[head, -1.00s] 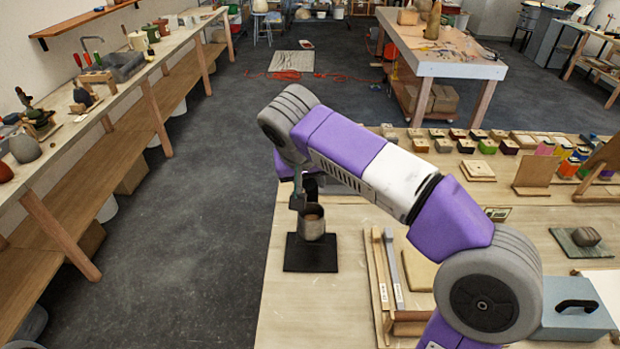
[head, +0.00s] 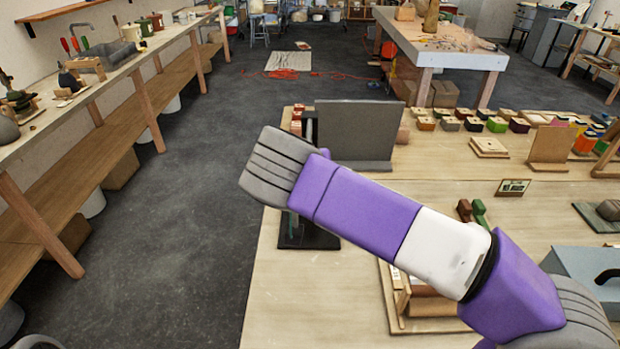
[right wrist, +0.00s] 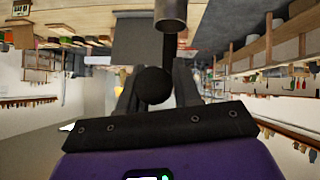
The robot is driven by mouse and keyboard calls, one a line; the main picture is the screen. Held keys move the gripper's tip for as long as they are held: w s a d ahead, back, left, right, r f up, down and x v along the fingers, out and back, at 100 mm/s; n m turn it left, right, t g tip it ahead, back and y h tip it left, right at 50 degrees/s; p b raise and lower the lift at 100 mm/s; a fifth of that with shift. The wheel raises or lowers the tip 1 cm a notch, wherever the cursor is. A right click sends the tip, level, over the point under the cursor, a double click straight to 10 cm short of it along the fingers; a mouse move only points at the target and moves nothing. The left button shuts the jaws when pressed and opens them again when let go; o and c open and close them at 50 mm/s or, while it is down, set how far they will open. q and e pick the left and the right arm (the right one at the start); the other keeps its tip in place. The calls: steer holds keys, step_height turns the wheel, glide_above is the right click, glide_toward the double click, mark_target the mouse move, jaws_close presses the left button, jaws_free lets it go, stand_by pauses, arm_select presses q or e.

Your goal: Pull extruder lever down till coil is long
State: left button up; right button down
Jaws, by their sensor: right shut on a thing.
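The extruder's black base plate (head: 300,238) stands near the table's left edge in the head view. My right arm hides most of what is above it. In the right wrist view, the lever's round black knob (right wrist: 153,86) sits between the fingers of my right gripper (right wrist: 155,92), which is shut on it. A dark rod (right wrist: 169,47) runs from the knob up to a grey metal cylinder (right wrist: 171,14). In the head view my right gripper is hidden behind my own arm. No coil can be made out. My left gripper is not in view.
A grey upright panel (head: 358,130) stands on the table just behind my arm. Wooden strips and a stand (head: 420,305) lie below it, and a blue-grey box (head: 585,275) is at right. Several small coloured blocks line the back. The front left table is clear.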

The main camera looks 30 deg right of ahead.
steer(key=shift+t+h, duration=0.5)
steer(key=shift+t, duration=0.4)
steer(key=shift+s+f+b, duration=0.1)
steer(key=shift+f+b, duration=2)
steer(key=shift+b, duration=0.85)
steer(key=c, duration=0.9)
jaws_free()
steer(key=shift+o, duration=0.2)
steer(key=p+v, duration=0.2)
steer(key=v, duration=0.5)
steer(key=shift+a+r, duration=0.2)
steer(key=shift+s, duration=0.15)
